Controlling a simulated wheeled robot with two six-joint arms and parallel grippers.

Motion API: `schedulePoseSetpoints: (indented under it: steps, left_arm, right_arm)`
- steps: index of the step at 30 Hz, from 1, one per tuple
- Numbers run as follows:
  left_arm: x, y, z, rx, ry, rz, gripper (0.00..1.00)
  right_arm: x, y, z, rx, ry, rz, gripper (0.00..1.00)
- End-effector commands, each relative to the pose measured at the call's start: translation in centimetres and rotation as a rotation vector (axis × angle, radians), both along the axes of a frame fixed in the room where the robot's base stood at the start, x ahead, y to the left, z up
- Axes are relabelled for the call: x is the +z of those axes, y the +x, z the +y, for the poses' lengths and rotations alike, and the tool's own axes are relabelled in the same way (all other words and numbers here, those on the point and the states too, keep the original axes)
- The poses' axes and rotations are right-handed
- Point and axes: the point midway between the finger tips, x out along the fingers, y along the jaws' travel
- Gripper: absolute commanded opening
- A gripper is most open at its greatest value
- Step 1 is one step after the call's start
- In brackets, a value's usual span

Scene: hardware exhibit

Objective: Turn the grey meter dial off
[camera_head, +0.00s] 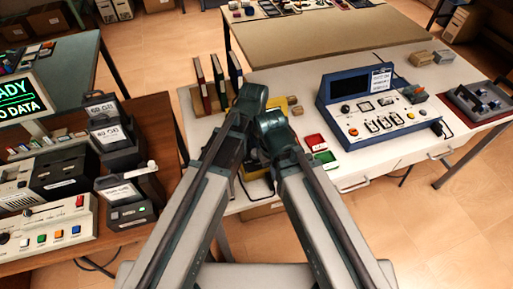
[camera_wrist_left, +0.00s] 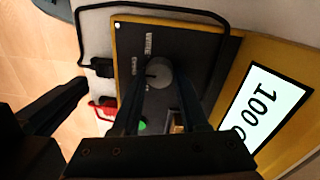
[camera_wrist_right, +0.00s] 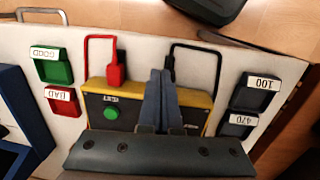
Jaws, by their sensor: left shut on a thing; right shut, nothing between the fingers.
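The yellow-edged meter (camera_wrist_left: 212,58) has a dark face, a white display (camera_wrist_left: 265,105) reading 100 and a round grey dial (camera_wrist_left: 158,73). My left gripper (camera_wrist_left: 160,84) is shut on the dial, one finger on each side. A green button (camera_wrist_left: 142,126) is partly hidden by a finger. In the right wrist view the meter (camera_wrist_right: 95,86) shows its green button, but the dial is hidden behind my right fingers. My right gripper (camera_wrist_right: 162,76) is shut and empty in front of the meter. In the head view my arms cover most of the meter.
A red lead (camera_wrist_right: 115,73) and a black lead (camera_wrist_right: 169,66) plug into the meter's edge. Green (camera_wrist_right: 52,67) and red (camera_wrist_right: 62,100) bins stand on one side, dark bins (camera_wrist_right: 256,92) on the other. A blue console (camera_head: 375,105) stands to the right on the white table (camera_head: 345,182).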

Motion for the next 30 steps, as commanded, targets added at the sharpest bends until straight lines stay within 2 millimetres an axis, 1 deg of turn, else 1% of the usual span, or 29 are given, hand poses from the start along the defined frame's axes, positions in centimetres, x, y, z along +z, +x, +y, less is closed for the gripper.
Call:
schedulePoseSetpoints:
  steps: [6, 11, 17, 30]
  left_arm:
    - [-0.01, -0.01, 0.0, 0.012, -0.001, 0.001, 0.0]
    - [-0.01, -0.03, 0.03, 0.067, -0.001, 0.001, 0.0]
    - [-0.01, -0.02, 0.08, 0.208, 0.0, 0.001, 0.0]
    - [-0.02, 0.01, 0.21, 0.572, -0.001, 0.001, 0.0]
  right_arm:
    - [-0.01, 0.0, 0.0, 0.0, 0.0, 0.0, 0.0]
    - [-0.01, 0.0, 0.0, 0.0, 0.0, 0.0, 0.0]
    - [-0.01, 0.0, 0.0, 0.0, 0.0, 0.0, 0.0]
    - [-0.01, 0.0, 0.0, 0.0, 0.0, 0.0, 0.0]
